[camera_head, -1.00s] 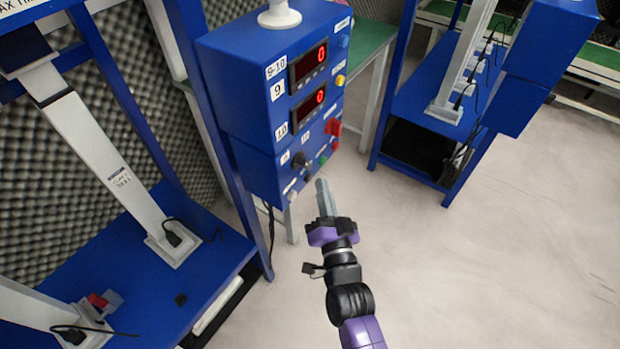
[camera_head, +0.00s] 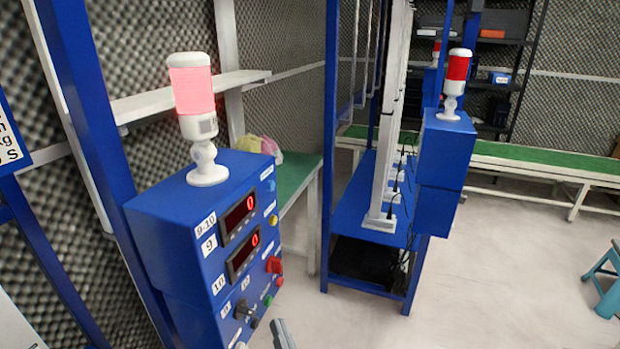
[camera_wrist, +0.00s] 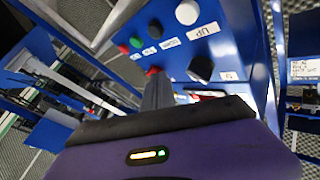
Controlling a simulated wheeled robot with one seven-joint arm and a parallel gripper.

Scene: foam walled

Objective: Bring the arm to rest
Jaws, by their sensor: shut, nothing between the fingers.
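My gripper (camera_head: 283,335) shows only as a grey finger end at the bottom edge of the head view. In the wrist view my gripper (camera_wrist: 157,92) has its grey fingers together with nothing between them. They point toward the blue control box (camera_head: 180,222), whose panel with a black knob (camera_wrist: 201,68) and a white button (camera_wrist: 187,12) fills the upper middle of the wrist view. I cannot tell the exact gap between fingertips and panel. The rest of my arm is out of the head view.
A lit red signal lamp (camera_head: 193,95) stands on the control box. A second blue box (camera_head: 445,165) with a red lamp (camera_head: 457,66) and a blue rack (camera_head: 352,215) stand farther back. A teal stool (camera_head: 606,285) is at the right. The floor (camera_head: 500,290) between is clear.

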